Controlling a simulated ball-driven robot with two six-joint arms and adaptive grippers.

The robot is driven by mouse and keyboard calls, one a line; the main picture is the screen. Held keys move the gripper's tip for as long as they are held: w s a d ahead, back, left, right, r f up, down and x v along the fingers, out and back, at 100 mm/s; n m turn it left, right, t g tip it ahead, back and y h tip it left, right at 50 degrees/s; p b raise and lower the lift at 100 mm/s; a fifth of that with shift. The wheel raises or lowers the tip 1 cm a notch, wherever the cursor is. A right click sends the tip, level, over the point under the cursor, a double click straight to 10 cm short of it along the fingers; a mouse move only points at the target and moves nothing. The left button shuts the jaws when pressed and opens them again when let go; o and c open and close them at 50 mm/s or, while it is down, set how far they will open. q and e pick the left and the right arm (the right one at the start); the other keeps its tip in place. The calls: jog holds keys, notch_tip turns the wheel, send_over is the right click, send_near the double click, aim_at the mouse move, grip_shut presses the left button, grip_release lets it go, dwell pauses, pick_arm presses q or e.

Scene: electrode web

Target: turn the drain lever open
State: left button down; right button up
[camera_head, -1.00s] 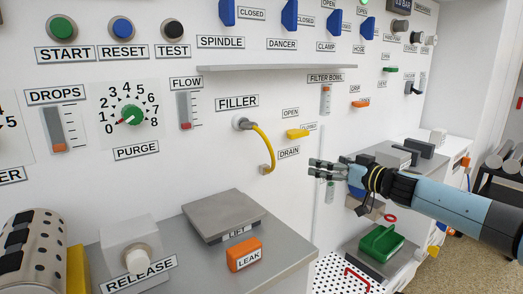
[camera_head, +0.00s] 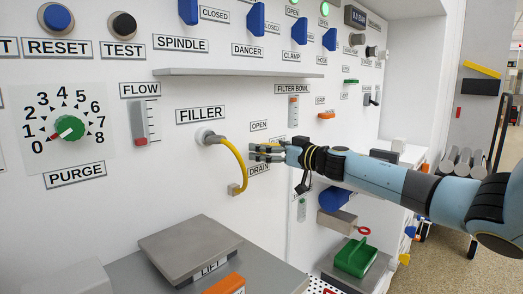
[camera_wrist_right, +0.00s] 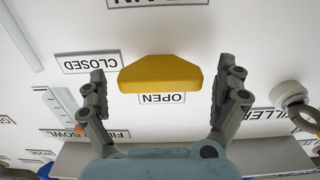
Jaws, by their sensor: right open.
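The yellow drain lever (camera_wrist_right: 160,74) lies level on the white panel in the right wrist view, which shows the labels upside down. The OPEN label (camera_wrist_right: 162,98) is just below it there and the CLOSED label (camera_wrist_right: 90,62) is to its left. My right gripper (camera_wrist_right: 160,85) is open, with one finger on each side of the lever and a gap at both ends. In the head view my right gripper (camera_head: 255,152) is at the panel between the OPEN label (camera_head: 259,125) and the DRAIN label (camera_head: 259,169), and it hides the lever. My left gripper is out of view.
The yellow filler hose (camera_head: 240,165) curves down the panel just left of my right gripper. A grey shelf (camera_head: 230,71) juts out above. The panel right below the gripper is mostly clear.

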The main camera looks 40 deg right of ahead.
jog(key=c, duration=1.1)
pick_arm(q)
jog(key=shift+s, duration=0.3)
pick_arm(e)
jog(key=shift+c, duration=0.2)
